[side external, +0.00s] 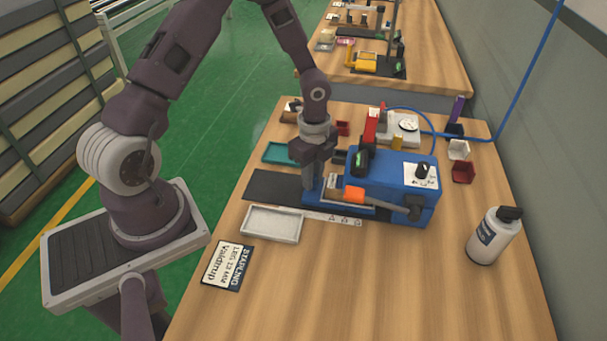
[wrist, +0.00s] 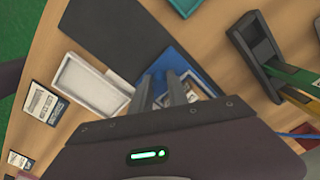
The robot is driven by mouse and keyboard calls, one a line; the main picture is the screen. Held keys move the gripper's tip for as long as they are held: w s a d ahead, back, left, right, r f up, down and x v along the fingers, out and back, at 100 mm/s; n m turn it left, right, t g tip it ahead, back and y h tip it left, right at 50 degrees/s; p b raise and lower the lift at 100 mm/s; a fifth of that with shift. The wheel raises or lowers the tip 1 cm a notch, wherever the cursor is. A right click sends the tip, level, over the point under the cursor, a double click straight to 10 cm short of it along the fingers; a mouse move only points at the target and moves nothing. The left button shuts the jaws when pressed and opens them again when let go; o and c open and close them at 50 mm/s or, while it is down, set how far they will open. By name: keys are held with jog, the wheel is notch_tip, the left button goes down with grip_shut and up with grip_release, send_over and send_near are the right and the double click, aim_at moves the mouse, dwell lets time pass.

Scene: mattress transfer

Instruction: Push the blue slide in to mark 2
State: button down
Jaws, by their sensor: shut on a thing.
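My gripper (side external: 308,190) points down at the left end of a blue stapling machine (side external: 402,180). It is shut on the blue slide (side external: 319,186), whose blue part shows beside the fingers. In the wrist view my gripper's fingers (wrist: 172,92) come down over the slide, and a blue plate (wrist: 190,66) shows beyond them. A pale strip with marks (side external: 333,219) runs along the front of the machine; its numbers are too small to read. The fingers and the wrist housing hide much of the slide.
A white tray (side external: 272,224) lies in front, with a dark mat (side external: 272,186) behind it. A teal tray (side external: 277,153) is farther back. An orange block (side external: 354,194) and a dark-tipped lever (side external: 400,208) are on the machine's front. A white bottle (side external: 494,236) stands right.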

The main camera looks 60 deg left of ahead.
jog(key=c, duration=1.3)
grip_release()
jog(key=shift+r, duration=0.15)
notch_tip(320, 180, up, 7)
jog(key=shift+f, duration=0.1)
